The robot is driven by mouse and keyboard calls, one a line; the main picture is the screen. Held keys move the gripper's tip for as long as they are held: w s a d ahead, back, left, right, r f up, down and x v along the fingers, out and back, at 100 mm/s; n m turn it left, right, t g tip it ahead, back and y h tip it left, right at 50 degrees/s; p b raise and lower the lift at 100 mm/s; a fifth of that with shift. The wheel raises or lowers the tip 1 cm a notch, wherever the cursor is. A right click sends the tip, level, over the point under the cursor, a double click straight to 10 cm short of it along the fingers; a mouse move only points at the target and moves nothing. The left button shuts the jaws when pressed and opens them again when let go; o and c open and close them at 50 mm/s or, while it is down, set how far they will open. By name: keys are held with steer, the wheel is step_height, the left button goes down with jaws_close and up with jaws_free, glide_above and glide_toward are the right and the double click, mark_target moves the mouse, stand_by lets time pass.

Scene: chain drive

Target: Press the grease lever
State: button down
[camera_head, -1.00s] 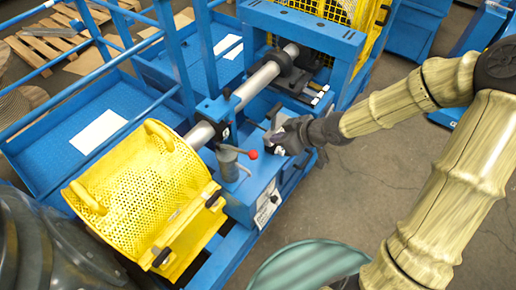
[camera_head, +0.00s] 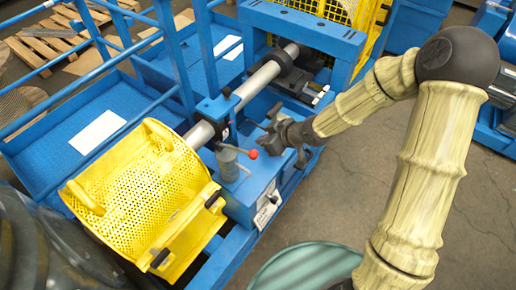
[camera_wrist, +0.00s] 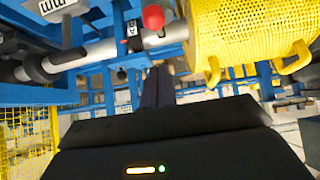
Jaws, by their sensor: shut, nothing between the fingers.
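The grease lever is a short grey handle (camera_head: 238,150) with a red ball knob (camera_head: 252,154), on a grey pump body (camera_head: 228,164) fixed to the blue machine frame. In the wrist view the red knob (camera_wrist: 153,17) shows at the top, above my fingertips. My gripper (camera_head: 270,128) is dark and shut, with nothing in it. In the head view it is just above and right of the knob, over the blue bench, and appears apart from it. In the wrist view my two fingers (camera_wrist: 158,82) are together, pointing toward the shaft; most of the lever is out of that view.
A yellow perforated guard (camera_head: 140,185) stands left of the lever. A grey shaft (camera_head: 262,80) runs behind it through a blue upright clamp (camera_head: 216,108). A blue frame with a yellow mesh guard stands at the back.

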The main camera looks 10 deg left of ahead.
step_height(320, 180, down, 6)
steer(key=a+p, duration=0.1)
steer(key=a, duration=0.1)
steer(key=shift+w, duration=0.4)
steer(key=s+d+f+y+b, duration=0.1)
steer(key=d+f+y+b, duration=0.1)
steer(key=f+b, duration=0.6)
steer(key=d+b, duration=0.1)
steer(key=b, duration=0.1)
steer(key=shift+s+d+f+t+b, duration=0.2)
steer(key=shift+s+f+t+b, duration=0.1)
steer(key=shift+t, duration=0.1)
